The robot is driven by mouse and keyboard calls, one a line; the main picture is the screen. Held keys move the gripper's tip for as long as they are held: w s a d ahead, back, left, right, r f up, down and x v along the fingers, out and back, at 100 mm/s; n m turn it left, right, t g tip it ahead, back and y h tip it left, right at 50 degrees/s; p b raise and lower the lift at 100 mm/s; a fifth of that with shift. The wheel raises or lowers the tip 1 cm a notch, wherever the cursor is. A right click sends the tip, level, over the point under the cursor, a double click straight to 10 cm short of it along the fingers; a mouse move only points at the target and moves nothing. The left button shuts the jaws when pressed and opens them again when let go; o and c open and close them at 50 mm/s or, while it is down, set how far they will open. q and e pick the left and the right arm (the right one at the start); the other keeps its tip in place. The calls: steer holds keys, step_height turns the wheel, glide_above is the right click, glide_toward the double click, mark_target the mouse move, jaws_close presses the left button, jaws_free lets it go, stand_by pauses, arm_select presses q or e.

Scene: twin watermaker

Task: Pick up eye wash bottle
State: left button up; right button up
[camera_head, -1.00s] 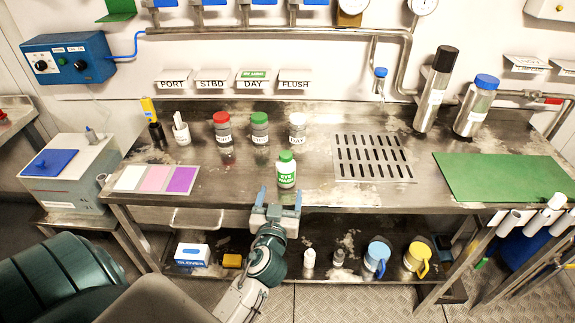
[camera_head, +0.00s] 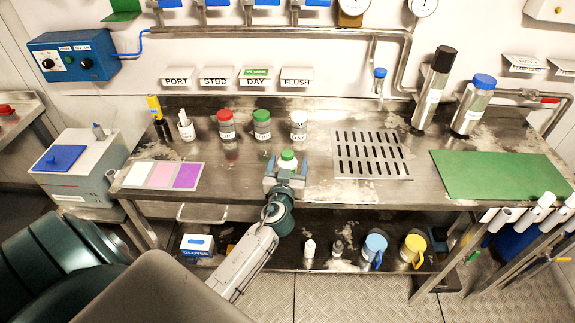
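The eye wash bottle (camera_head: 287,158), white with a green cap and a green label in the earlier view, stands upright near the front of the steel bench, left of the drain grid. My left gripper (camera_head: 286,167) is at the bottle, with one blue-grey fingertip on each side of it. The fingers are still spread wide and look open. The gripper hides the lower part of the bottle and its label, so contact is not clear. My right gripper is not in view.
Behind stand red-capped (camera_head: 226,125), green-capped (camera_head: 262,126) and white-capped (camera_head: 298,126) jars. A slotted drain grid (camera_head: 371,154) lies to the right, and coloured pads (camera_head: 161,175) lie left. The bench (camera_head: 232,190) is clear around the bottle.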

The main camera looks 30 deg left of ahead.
arm_select(q)
steer(key=c, duration=1.2)
steer(key=shift+r, duration=0.15)
